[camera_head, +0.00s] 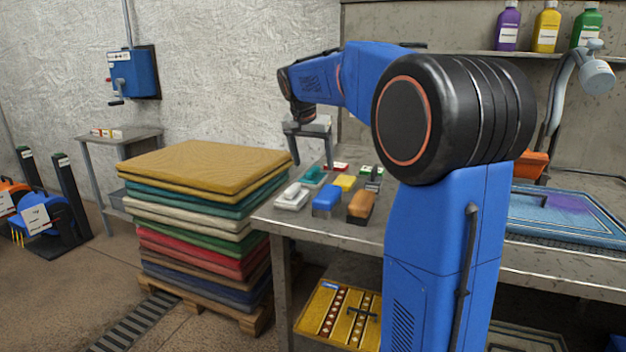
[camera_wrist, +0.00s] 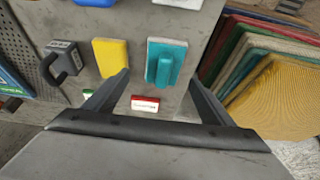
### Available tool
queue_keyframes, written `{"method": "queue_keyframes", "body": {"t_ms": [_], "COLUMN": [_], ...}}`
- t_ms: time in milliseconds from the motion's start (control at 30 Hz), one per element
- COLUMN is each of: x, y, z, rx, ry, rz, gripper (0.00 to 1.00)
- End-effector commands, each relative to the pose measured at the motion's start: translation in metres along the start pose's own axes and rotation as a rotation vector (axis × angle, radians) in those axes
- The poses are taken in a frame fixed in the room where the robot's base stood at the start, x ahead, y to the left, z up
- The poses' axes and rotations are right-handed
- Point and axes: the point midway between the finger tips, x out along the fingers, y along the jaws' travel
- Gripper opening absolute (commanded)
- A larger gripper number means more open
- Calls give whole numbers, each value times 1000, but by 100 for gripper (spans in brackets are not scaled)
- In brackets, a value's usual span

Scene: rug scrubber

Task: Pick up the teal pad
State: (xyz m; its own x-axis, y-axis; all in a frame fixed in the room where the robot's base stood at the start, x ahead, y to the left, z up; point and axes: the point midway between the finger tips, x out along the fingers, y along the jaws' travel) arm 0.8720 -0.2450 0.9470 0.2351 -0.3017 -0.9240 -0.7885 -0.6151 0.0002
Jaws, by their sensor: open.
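The teal pad (camera_wrist: 166,61) lies on the grey metal table, with a raised teal grip on its top. In the head view the teal pad (camera_head: 313,176) is near the table's left part, beside a white block and a yellow pad. My gripper (camera_head: 311,163) is above the table, its two fingers spread apart and pointing down. In the wrist view my gripper (camera_wrist: 160,83) has its fingers on either side, with the teal pad ahead between and beyond the tips. Nothing is between the fingers.
A yellow pad (camera_wrist: 111,57) lies left of the teal pad, and a red-and-white box (camera_wrist: 145,104) lies nearer. A dark grey block with a handle (camera_wrist: 62,62) is further left. A blue brush (camera_head: 326,201) and brown brush (camera_head: 361,207) are nearby. Stacked rugs (camera_head: 205,168) stand beside the table.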

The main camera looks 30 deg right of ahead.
Motion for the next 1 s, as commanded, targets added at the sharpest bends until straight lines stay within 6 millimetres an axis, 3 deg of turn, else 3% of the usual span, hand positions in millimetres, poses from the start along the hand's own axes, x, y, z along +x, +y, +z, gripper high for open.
{"method": "queue_keyframes", "body": {"t_ms": [167, 500, 733, 767, 933, 1000], "x": [10, 50, 53, 52, 52, 52], "y": [-2, -6, -6, -6, -6, -6], "z": [1, 2, 2, 2, 2, 2], "rx": [0, 0, 0, 0, 0, 0], "ry": [-1, 0, 0, 0, 0, 0], "rz": [1, 1, 0, 0, 0, 0], "gripper": [77, 77, 77, 74, 34, 32]}}
